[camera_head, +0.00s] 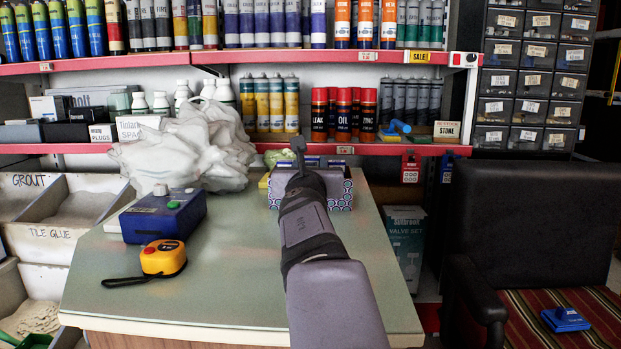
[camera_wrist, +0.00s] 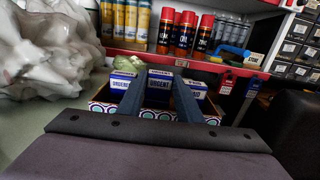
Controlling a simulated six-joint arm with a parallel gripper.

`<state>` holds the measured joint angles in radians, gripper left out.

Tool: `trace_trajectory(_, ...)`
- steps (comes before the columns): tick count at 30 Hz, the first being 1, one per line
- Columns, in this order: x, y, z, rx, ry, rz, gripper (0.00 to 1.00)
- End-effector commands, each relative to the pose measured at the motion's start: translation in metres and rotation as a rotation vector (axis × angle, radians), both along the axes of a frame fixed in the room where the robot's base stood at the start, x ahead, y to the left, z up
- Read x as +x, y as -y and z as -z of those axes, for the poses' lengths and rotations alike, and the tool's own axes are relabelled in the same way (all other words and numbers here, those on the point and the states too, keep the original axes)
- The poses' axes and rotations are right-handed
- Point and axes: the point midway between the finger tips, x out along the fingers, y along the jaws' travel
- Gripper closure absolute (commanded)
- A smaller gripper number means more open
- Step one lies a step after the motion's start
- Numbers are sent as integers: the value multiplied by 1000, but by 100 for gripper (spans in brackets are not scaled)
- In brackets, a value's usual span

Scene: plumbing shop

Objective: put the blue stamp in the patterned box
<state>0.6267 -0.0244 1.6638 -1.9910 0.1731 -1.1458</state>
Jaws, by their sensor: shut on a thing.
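The patterned box (camera_head: 347,192) stands at the far end of the counter, with circles on its walls. Its front wall (camera_wrist: 102,108) shows low in the wrist view. My gripper (camera_wrist: 157,95) is over the box, with its fingers closed on a blue-and-white block, the blue stamp (camera_wrist: 159,86), labelled URGENT. The stamp is upright between two similar blue-and-white blocks, a left one (camera_wrist: 122,84) and a right one (camera_wrist: 197,90). It appears slightly higher than them. Its lower end is hidden, so I cannot tell whether it touches the box floor. In the head view my arm hides the fingertips.
A crumpled white bag (camera_head: 205,145) stands left of the box. A blue device (camera_head: 163,215) and a yellow tape measure (camera_head: 163,258) lie on the counter (camera_head: 235,285). Shelves with cans (camera_head: 367,115) are close behind. A chair (camera_head: 540,220) holds a small blue item (camera_head: 565,319).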

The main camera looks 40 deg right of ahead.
Motion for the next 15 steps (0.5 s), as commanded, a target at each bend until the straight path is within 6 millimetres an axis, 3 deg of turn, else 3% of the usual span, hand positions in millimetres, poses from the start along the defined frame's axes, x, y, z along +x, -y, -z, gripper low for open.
trace_trajectory(2, 0, 0, 8, -1, 1, 0, 90)
trace_trajectory(15, 0, 0, 11, -1, 1, 0, 90)
